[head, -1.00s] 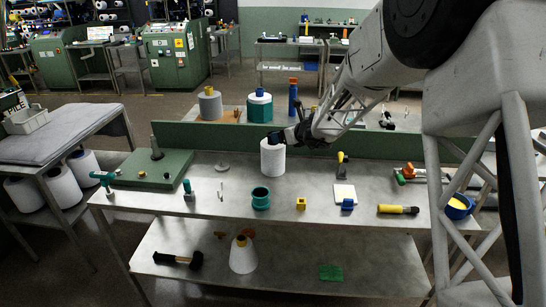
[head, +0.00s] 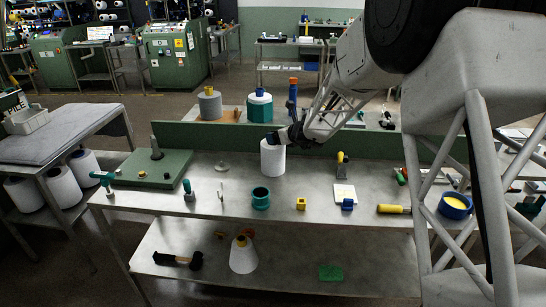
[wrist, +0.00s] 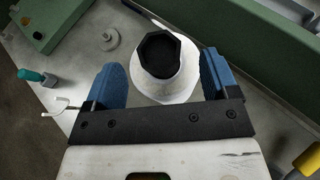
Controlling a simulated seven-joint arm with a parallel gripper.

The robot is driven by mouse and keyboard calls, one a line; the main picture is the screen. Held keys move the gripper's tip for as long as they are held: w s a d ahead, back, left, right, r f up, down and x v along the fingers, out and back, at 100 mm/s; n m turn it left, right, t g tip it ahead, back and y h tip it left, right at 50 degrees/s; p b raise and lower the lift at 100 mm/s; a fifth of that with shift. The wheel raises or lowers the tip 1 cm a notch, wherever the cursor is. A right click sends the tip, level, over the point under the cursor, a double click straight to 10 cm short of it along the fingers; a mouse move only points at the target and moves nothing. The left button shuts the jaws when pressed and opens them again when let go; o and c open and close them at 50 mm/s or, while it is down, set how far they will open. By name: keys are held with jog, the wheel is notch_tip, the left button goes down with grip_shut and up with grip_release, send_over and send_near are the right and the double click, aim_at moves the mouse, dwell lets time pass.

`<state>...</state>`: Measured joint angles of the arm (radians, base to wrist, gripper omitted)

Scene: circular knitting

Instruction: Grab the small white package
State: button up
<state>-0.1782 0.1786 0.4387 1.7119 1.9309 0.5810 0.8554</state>
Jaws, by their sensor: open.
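A small white yarn package (head: 272,160), a white cylinder, stands upright on the table (head: 230,200) near its back edge. In the wrist view its white body (wrist: 165,88) and dark angular core top show. My gripper (head: 277,140) is at the top of the package. In the wrist view the blue-padded fingers of my gripper (wrist: 161,72) are open, one on each side of the package. A gap shows on the left side; whether the right finger touches it I cannot tell. The package's lower part is hidden in the wrist view.
A green base plate with a spindle (head: 152,168) stands at left. A green ledge (head: 225,136) runs behind. A white cone (head: 243,255) stands on the lower shelf.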

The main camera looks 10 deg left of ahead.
jog(key=shift+x, duration=2.05)
jog(key=c, duration=1.3)
jog(key=shift+r, duration=4.95)
